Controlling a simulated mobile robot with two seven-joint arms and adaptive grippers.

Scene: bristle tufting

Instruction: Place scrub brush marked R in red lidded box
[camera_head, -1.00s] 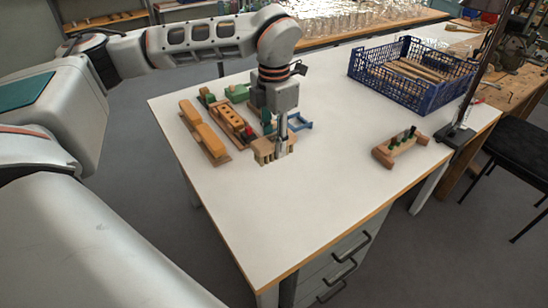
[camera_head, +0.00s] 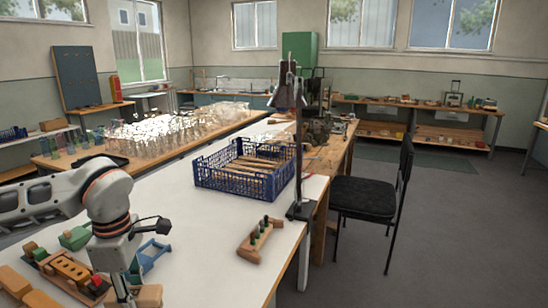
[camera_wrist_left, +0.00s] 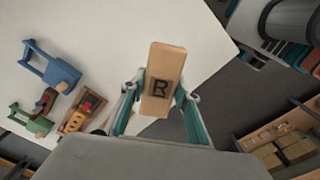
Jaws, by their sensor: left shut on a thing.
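The scrub brush marked R (camera_wrist_left: 162,80) is a light wooden block with a dark R on its face, seen in the left wrist view. My left gripper (camera_wrist_left: 160,100) is shut on it, with a teal finger on each side. In the head view the left gripper (camera_head: 124,289) is at the bottom left over the white table, and part of the brush (camera_head: 149,296) shows beside it. Its bristles cannot be made out there. I cannot make out a red lidded box in either view. My right gripper is not in view.
Wooden blocks and toy-like tools (camera_head: 68,268) lie left of the gripper, with a blue frame (camera_head: 150,254) close behind it. A lamp (camera_head: 297,150) rises at the edge. The table's middle is clear.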

